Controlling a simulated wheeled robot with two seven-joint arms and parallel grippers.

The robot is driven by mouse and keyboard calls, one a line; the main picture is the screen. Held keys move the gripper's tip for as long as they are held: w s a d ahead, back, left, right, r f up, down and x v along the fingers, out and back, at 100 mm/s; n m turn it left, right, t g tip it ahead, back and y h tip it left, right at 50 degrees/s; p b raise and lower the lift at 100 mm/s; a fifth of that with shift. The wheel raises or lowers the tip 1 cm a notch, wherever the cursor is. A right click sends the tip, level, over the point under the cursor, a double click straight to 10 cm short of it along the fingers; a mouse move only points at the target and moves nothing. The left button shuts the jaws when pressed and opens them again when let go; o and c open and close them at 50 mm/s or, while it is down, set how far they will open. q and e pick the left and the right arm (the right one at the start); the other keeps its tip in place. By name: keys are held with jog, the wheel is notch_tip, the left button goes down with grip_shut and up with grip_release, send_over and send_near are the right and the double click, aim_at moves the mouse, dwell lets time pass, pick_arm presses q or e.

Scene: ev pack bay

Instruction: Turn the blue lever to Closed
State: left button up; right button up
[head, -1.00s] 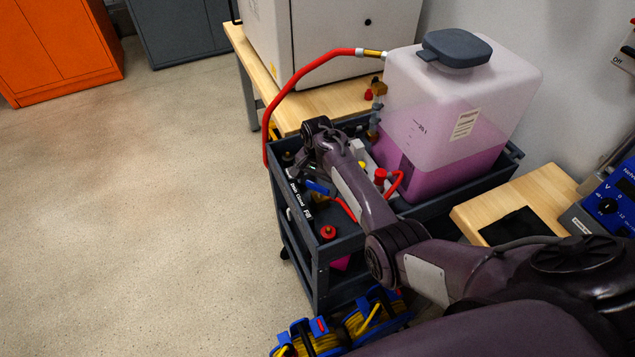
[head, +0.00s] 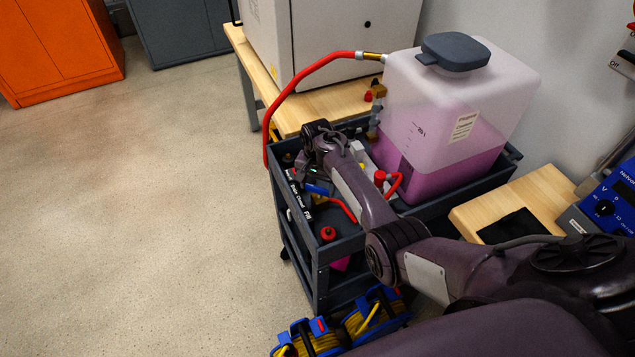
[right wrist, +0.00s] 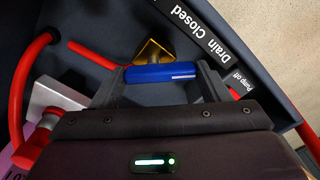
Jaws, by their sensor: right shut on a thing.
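The blue lever (head: 318,189) is on the dark cart's deck, partly covered by my right gripper in the head view. In the right wrist view the blue lever (right wrist: 160,73) lies between the two grey fingers, above a brass fitting (right wrist: 153,52). My right gripper (right wrist: 160,80) is shut on the lever. The lever lies across the picture there, at an angle to the "Drain Closed" label (right wrist: 182,30). The lever's pivot is hidden. My left gripper is not in view.
A large tank (head: 455,115) of pink liquid stands on the cart (head: 318,252), behind my right forearm. A red hose (head: 293,92) arches from it. A red knob (head: 328,233) sits near the cart's front corner. Cable reels (head: 365,315) stand below. The floor at left is clear.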

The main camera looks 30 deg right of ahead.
aim_at(318, 189)
jog(key=n+p, duration=0.2)
jog(key=n, duration=0.2)
jog(key=shift+s+r, duration=0.1)
jog(key=shift+s, duration=0.05)
jog(key=shift+s+a+n+p, duration=0.1)
jog(key=shift+n+p, duration=0.7)
jog(key=shift+n, duration=1.6)
jog(key=o, duration=1)
jog(key=shift+r, duration=3.8)
